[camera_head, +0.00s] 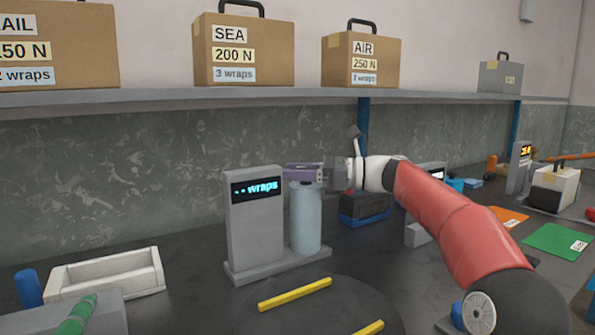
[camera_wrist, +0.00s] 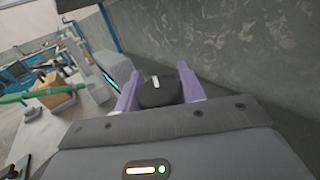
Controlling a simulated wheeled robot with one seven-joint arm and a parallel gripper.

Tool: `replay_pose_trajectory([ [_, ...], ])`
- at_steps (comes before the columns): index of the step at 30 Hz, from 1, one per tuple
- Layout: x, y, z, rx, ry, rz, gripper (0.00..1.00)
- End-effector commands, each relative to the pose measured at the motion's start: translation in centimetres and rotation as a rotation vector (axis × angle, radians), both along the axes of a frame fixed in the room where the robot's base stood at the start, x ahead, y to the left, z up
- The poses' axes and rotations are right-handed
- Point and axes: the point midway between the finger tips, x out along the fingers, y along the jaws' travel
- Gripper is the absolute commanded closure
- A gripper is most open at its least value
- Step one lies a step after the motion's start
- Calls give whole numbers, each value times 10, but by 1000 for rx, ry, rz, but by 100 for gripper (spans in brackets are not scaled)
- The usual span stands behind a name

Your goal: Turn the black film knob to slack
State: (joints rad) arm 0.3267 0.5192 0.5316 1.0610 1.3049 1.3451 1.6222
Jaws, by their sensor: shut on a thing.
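The black film knob (camera_wrist: 160,91) shows in the wrist view as a round black cap with a white mark on its top. My gripper (camera_wrist: 157,90) has its two purple fingers on either side of the knob and is shut on it. The roll stands upright on a grey wrap machine (camera_head: 256,228), whose dark display reads "-- wraps" in blue.
A white tray (camera_head: 105,276) lies at left. Labelled boxes stand on the shelf (camera_head: 250,97) above. A dark blue-based device (camera_head: 363,208) and orange and green sheets lie to the right.

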Motion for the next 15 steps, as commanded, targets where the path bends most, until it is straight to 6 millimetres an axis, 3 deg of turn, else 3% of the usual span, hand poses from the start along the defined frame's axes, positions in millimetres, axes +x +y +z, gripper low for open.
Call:
replay_pose_trajectory([
  [6, 0, 0, 0, 0, 0, 0, 84],
  [7, 0, 0, 0, 0, 0, 0, 58],
  [11, 0, 0, 0, 0, 0, 0, 41],
  [15, 0, 0, 0, 0, 0, -1, 39],
])
